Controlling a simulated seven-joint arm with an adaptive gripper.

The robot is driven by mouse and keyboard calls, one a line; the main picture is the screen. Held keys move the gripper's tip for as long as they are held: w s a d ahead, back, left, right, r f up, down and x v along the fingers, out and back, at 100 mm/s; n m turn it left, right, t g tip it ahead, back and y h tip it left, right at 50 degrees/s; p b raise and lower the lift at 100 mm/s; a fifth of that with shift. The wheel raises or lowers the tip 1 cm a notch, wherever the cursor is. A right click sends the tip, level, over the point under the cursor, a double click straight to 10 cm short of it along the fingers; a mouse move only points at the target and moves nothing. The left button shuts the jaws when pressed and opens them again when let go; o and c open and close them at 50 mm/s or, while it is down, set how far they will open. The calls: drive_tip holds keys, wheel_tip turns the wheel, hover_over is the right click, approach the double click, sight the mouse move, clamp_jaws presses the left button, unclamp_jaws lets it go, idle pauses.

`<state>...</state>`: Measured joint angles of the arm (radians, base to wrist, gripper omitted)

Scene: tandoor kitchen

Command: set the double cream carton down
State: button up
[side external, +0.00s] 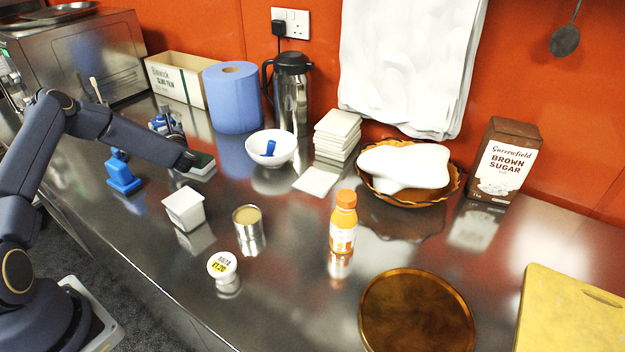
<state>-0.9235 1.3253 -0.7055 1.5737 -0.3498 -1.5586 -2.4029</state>
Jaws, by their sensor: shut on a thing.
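My arm reaches in from the left, and my gripper (187,160) is at its far end, low over the back left of the counter. The fingers are small and dark and hard to make out. At the tip is a small block with a dark green top and a pale side, which I take as the double cream carton (203,164). It is partly hidden, its label cannot be read, and I cannot tell whether it touches the counter.
A white bowl (285,146) is to the right, a blue object (122,174) to the left. An orange bottle (343,223) stands mid-counter. Bare steel lies between them.

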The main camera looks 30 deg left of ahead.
drive_tip(key=o, duration=1.6)
drive_tip(key=shift+f, duration=0.1)
drive_tip(key=shift+c, duration=0.2)
